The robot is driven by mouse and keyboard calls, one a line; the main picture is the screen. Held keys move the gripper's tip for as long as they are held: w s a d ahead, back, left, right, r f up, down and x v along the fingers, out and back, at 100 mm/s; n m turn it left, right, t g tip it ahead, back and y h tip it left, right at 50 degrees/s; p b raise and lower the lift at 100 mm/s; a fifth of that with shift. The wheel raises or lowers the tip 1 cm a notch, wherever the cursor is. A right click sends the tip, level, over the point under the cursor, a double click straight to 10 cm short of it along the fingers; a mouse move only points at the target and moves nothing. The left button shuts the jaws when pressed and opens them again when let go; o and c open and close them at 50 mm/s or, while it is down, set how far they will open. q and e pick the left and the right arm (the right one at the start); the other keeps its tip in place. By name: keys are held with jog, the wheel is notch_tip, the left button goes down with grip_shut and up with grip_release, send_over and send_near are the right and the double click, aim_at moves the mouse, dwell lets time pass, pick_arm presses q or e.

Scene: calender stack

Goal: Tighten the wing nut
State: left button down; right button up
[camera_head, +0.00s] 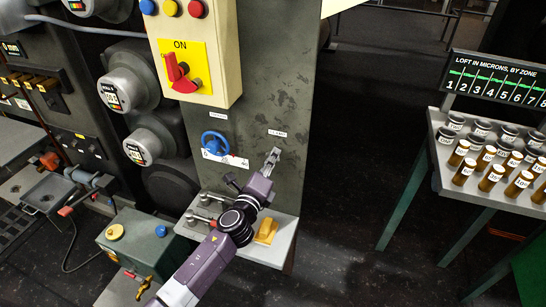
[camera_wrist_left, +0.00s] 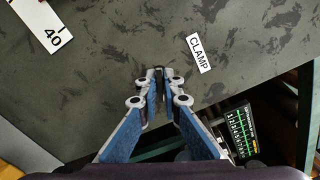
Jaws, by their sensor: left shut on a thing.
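My left gripper (camera_head: 272,158) reaches up to the grey panel (camera_head: 275,90), just below a small white label. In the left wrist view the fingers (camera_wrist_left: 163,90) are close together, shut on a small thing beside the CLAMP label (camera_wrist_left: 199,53). That thing, taken to be the wing nut, is almost wholly hidden between the fingertips, so its shape and angle cannot be told. My right gripper is not in view.
A blue handwheel (camera_head: 215,142) with a white scale is left of my gripper. A switch box (camera_head: 197,50) with a red handle marked ON is above. A shelf (camera_head: 285,228) with a yellow block (camera_head: 266,231) is below. A bottle rack (camera_head: 470,200) stands right, past open floor.

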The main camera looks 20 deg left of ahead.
pick_arm(q)
jog(key=shift+f, duration=0.1)
dwell(0.4)
jog(key=c, duration=2.1)
grip_release()
jog(key=shift+s, duration=0.1)
jog(key=s, duration=1.2)
jog(key=shift+a, duration=0.2)
